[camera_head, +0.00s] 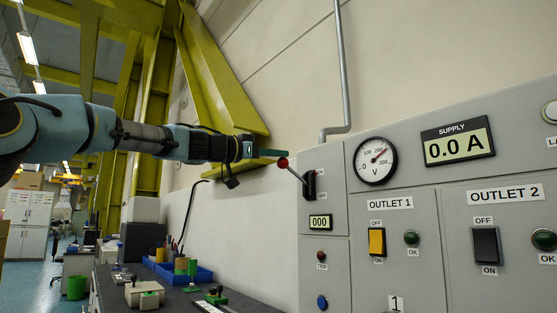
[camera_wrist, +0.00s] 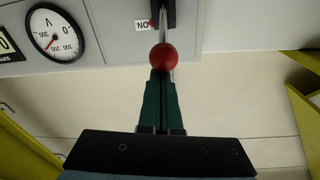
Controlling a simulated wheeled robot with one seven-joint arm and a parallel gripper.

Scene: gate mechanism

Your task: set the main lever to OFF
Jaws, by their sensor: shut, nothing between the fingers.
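The main lever has a red ball knob (camera_head: 282,162) on a thin shaft that sticks out from a dark slot plate (camera_head: 309,185) at the panel's left end. The knob also shows in the wrist view (camera_wrist: 164,57), with the shaft running up to the slot. My gripper (camera_head: 273,153) is shut, its green fingers together, with the tips right at the knob. In the wrist view the fingertips (camera_wrist: 163,76) lie just below the ball, not around it. I cannot tell whether they touch. A label (camera_wrist: 142,25) beside the slot reads as an inverted ON.
The grey panel (camera_head: 349,210) carries a voltmeter (camera_head: 375,160), a supply display (camera_head: 457,145) reading 0.0 A, and a small display (camera_head: 320,221) reading 000. OUTLET 1's yellow switch (camera_head: 376,241) is nearby. A yellow-green beam (camera_head: 222,90) stands behind my arm. A cluttered bench (camera_head: 180,295) lies below.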

